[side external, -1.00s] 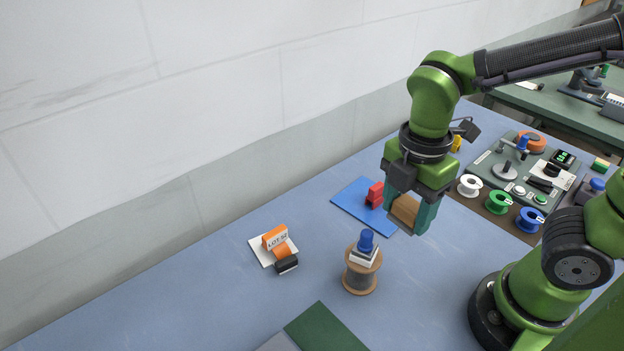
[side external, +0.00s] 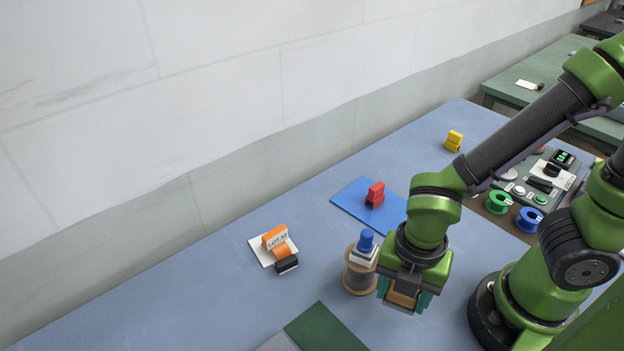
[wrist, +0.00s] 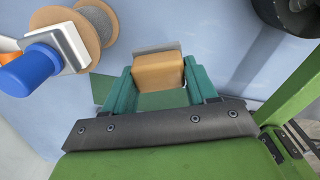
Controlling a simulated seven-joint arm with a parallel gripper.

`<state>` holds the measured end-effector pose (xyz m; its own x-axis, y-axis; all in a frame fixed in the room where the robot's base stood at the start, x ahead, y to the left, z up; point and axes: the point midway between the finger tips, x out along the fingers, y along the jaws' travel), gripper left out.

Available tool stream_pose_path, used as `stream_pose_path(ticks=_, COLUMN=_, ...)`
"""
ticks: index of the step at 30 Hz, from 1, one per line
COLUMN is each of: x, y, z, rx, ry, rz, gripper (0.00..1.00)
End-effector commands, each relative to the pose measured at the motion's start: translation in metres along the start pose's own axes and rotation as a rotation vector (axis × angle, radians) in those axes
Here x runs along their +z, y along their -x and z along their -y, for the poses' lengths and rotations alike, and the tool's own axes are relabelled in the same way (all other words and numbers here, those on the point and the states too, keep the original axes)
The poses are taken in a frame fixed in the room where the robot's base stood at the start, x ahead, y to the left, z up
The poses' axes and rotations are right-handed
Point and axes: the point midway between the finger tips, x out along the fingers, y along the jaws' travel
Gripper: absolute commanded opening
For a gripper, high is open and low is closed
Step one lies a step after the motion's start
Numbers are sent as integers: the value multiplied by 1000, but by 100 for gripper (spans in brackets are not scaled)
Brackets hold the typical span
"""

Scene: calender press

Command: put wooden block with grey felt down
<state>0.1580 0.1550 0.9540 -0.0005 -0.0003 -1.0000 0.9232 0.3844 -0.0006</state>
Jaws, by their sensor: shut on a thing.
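The wooden block with grey felt (side external: 401,299) is between the teal fingers of my gripper (side external: 405,301), which is shut on it. In the wrist view the tan block (wrist: 158,71) sits between both fingertips (wrist: 160,82), with a grey strip of felt along its far side. My gripper points down over the blue table, just right of the wooden spool. Whether the block's underside touches the table, I cannot tell.
The spool (side external: 358,279) carries a blue-knobbed white piece (side external: 366,246) close beside my gripper. A green mat (side external: 322,328) lies in front. A blue mat (side external: 352,201) with a red piece (side external: 375,195) lies behind. An orange roll (side external: 275,238) sits on a white card (side external: 258,249).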

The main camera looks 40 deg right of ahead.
Motion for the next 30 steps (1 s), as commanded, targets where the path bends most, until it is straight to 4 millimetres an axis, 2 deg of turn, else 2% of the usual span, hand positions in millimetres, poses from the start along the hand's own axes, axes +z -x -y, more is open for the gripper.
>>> stream_pose_path(ticks=5, x=-9, y=-8, z=-22, rx=-1, ry=1, rz=-1, gripper=27)
stream_pose_path(ticks=15, x=-43, y=-16, z=-106, rx=0, ry=1, rz=0, gripper=27)
stream_pose_path(ticks=19, x=-53, y=-18, z=-132, rx=1, ry=-1, rz=0, gripper=27)
stream_pose_path(ticks=22, x=-58, y=-19, z=-144, rx=1, ry=0, rz=0, gripper=27)
stream_pose_path(ticks=26, x=-59, y=-23, z=-149, rx=0, ry=0, rz=1, gripper=27)
stream_pose_path(ticks=30, x=-59, y=-43, z=-148, rx=-4, ry=0, rz=2, gripper=27)
